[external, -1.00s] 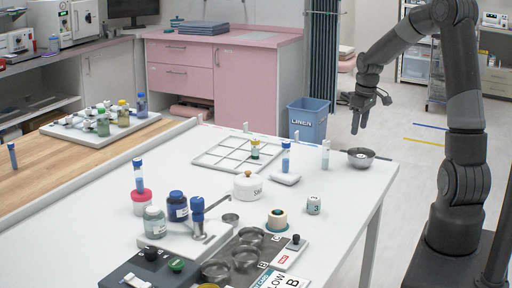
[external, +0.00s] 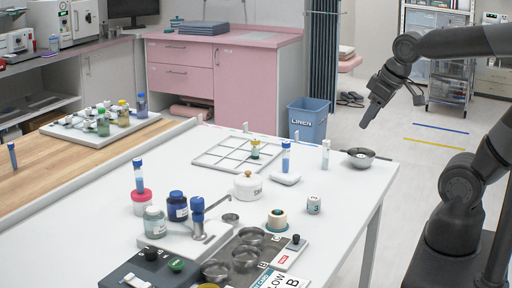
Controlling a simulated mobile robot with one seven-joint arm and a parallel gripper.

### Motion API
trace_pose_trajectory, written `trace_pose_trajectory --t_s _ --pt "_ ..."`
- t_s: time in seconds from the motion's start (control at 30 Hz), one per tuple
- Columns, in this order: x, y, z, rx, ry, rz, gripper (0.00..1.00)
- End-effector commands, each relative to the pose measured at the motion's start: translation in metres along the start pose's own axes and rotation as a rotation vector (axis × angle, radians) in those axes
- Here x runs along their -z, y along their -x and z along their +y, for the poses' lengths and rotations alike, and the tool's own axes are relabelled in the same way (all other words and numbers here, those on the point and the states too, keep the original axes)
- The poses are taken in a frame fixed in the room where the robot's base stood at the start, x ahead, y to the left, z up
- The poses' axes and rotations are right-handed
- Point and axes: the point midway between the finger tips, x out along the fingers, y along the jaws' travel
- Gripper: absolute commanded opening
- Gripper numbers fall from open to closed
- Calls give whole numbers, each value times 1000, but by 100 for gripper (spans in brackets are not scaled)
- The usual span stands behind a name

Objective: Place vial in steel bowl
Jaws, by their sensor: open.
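A steel bowl (external: 359,162) stands at the table's right back edge. Something small and dark shows inside it, too small to name. A clear vial with a pale cap (external: 326,155) stands upright just left of the bowl, apart from it. I cannot tell which vial the task names. My gripper (external: 366,122) is open, above and slightly right of the bowl, with nothing visible in it.
Jars (external: 177,207), a white lidded pot (external: 247,187), a tape roll (external: 277,219) and several shallow metal dishes (external: 216,270) crowd the table's front. The right edge near the bowl is close. A blue bin (external: 308,121) stands on the floor behind.

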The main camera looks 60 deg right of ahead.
Motion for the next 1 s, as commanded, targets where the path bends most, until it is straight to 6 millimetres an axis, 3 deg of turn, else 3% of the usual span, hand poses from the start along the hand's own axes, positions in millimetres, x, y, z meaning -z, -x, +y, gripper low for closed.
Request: trace_pose_trajectory --t_s 0.1,0.27,1.0 --pt "-15 8 -13 36 6 30 53" --pt "-24 12 -19 58 3 44 53" --pt "-24 12 -19 60 2 44 53"
